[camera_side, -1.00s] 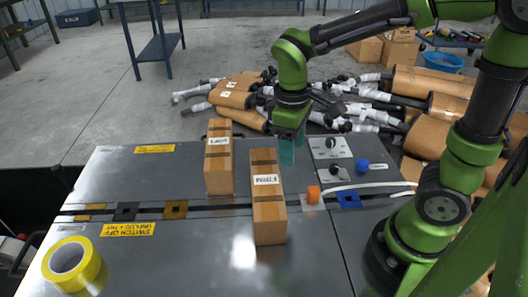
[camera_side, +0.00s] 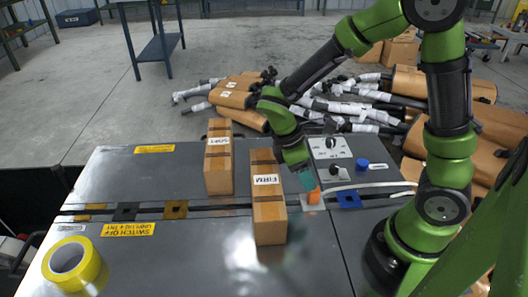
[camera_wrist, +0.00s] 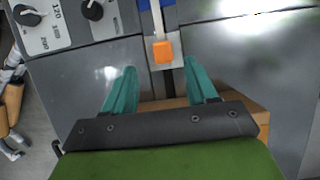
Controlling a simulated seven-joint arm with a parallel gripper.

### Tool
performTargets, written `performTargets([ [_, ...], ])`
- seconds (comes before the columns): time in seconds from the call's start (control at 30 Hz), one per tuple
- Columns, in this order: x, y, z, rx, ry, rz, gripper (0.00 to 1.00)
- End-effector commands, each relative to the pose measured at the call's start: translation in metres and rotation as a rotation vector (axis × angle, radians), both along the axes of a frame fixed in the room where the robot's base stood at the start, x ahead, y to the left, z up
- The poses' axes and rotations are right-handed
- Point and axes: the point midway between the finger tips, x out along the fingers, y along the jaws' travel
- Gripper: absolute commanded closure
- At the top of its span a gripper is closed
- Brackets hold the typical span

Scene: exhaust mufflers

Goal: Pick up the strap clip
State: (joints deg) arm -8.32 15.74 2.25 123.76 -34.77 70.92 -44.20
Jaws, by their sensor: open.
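The strap clip appears to be the orange block (camera_side: 314,197) at the end of a white strap, on a bright metal plate in the table slot. In the wrist view the orange block (camera_wrist: 163,52) lies just beyond the fingertips, between their lines. My gripper (camera_side: 306,183) has teal fingers and is tilted just above and beside the block, partly covering it in the side view. In the wrist view my gripper (camera_wrist: 160,72) is open, with nothing between its fingers.
A taped box marked FIRM (camera_side: 268,210) stands close left of my gripper, with another box (camera_side: 218,165) behind it. A control panel with knobs (camera_side: 331,150), a blue knob (camera_side: 361,165) and a blue bracket (camera_side: 349,200) are to the right. Yellow tape (camera_side: 75,265) lies front left.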

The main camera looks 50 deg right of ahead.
Motion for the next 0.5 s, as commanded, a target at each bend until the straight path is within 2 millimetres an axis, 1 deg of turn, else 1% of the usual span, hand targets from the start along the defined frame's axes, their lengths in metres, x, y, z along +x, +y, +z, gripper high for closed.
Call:
performTargets([
  [0.03,-0.002,-0.002,-0.006,0.000,0.003,0.000,0.43],
  [0.27,-0.009,-0.006,-0.020,0.000,0.003,0.000,0.43],
  [0.4,-0.019,-0.011,-0.040,0.000,0.005,-0.002,0.43],
  [0.5,-0.021,-0.015,-0.052,0.000,0.002,-0.002,0.43],
])
